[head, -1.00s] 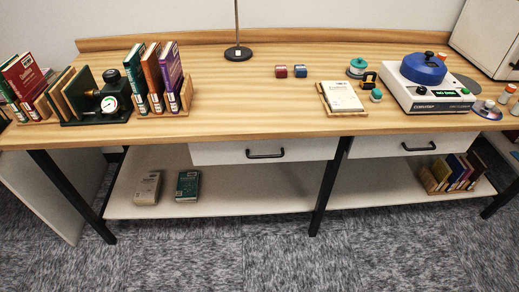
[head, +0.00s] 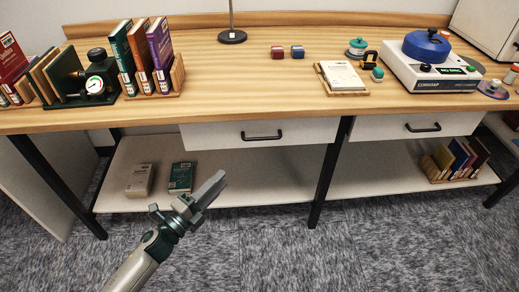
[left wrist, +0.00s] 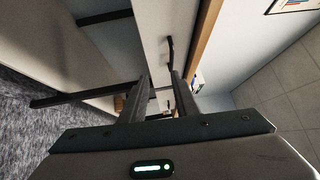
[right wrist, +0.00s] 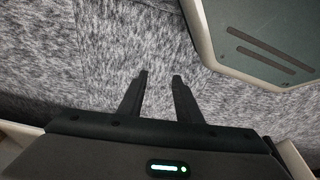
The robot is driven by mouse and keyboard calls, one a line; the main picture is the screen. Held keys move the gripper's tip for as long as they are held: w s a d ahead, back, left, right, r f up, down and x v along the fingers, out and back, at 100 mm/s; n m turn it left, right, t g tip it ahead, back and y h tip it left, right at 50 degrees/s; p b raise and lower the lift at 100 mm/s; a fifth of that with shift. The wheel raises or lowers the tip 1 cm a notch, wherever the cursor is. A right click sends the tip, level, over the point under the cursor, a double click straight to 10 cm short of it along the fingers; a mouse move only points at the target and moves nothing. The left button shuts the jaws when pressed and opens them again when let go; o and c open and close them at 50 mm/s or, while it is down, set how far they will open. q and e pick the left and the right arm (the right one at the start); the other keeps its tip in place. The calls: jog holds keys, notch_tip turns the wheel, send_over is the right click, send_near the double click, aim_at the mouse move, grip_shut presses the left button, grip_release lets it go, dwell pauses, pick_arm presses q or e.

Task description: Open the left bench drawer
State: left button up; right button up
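The left bench drawer (head: 215,136) is a white front under the wooden bench top, flush and shut in the head view. Its black bar handle (head: 262,136) sits at the middle of the front. My left gripper (head: 218,183) is below and left of the handle, in front of the lower shelf, apart from the drawer. In the left wrist view, my left gripper (left wrist: 161,75) has its fingers apart with nothing between them. A dark handle (left wrist: 169,47) on a white front shows beyond the fingertips. My right gripper (right wrist: 160,75) is open and empty over the carpet, outside the head view.
A second white drawer (head: 375,128) with a black handle is to the right, shut. Black legs (head: 330,170) support the bench. The lower shelf (head: 245,170) holds two books (head: 181,176) and a book rack (head: 455,160). Books, a gauge and a centrifuge stand on top (head: 225,90).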

aim_at(260, 142)
pick_arm(q)
jog(key=shift+s+d+r+m+h, duration=0.1)
jog(key=shift+d+r+m+h, duration=0.15)
jog(key=shift+r+m, duration=0.35)
jog(key=shift+s+d+r+m+h, duration=0.1)
jog(key=shift+d+r+m+h, duration=0.15)
jog(key=shift+r+m, duration=0.3)
pick_arm(e)
jog(key=shift+s+d+r, duration=0.15)
jog(key=shift+s+r, duration=0.1)
pick_arm(q)
jog(key=shift+w+d, duration=0.1)
jog(key=shift+w, duration=0.05)
